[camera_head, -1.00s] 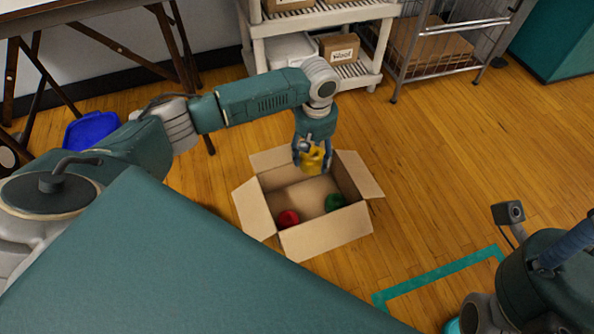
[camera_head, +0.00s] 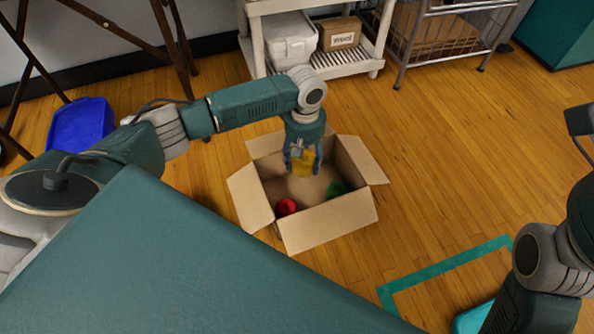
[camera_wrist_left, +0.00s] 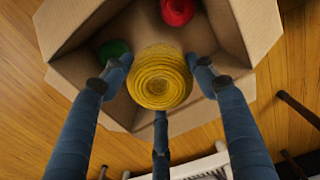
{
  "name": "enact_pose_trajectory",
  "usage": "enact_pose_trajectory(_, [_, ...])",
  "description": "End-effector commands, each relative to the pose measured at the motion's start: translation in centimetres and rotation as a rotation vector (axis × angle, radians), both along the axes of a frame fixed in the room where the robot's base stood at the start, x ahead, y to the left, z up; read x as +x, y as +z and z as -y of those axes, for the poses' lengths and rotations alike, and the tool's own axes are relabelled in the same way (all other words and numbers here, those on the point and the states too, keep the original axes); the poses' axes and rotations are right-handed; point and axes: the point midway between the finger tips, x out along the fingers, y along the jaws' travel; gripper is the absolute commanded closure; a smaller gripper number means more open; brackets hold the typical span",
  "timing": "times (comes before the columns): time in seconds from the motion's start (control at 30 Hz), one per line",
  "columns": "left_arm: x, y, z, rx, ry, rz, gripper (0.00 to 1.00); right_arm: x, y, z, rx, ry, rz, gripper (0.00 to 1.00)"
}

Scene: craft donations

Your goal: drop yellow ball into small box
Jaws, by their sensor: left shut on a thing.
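The small box (camera_head: 330,224) is an open cardboard box on the wooden floor in the head view, its flaps spread outward. It also shows in the left wrist view (camera_wrist_left: 255,25). The yellow ball (camera_wrist_left: 160,77) looks like a wound yarn ball. My left gripper (camera_head: 303,163) is shut on the yellow ball (camera_head: 304,181), pointing down over the box opening. In the left wrist view its blue fingers surround the ball. A red ball (camera_head: 287,207) and a green ball (camera_head: 337,188) lie inside the box. My right gripper is not in view; part of my right arm shows at the right edge.
A white shelf (camera_head: 350,67) with a white bin (camera_head: 290,40) and a small carton (camera_head: 339,33) stands behind the box. A wire rack (camera_head: 440,45) is to its right. A blue bin (camera_head: 80,125) sits at left.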

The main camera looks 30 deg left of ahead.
Motion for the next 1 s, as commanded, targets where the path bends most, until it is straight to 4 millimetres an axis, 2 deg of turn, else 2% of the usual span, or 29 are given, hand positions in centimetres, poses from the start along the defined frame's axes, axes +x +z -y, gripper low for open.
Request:
enact_pose_trajectory(0.4, [0.0,-0.4,0.0,0.0,0.0,0.0,0.68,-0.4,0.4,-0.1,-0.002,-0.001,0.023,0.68])
enact_pose_trajectory(0.43, [0.0,-0.4,0.0,0.0,0.0,0.0,0.41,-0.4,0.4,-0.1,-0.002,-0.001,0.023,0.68])
enact_pose_trajectory(0.53, [0.0,-0.4,0.0,0.0,0.0,0.0,0.21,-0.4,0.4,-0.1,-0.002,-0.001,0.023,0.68])
enact_pose_trajectory(0.83, [0.0,-0.4,0.0,0.0,0.0,0.0,0.21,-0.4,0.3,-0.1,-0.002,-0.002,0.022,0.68])
enact_pose_trajectory(1.0, [0.1,1.2,0.1,-0.002,0.0,0.002,0.21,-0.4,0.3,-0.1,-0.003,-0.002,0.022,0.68])
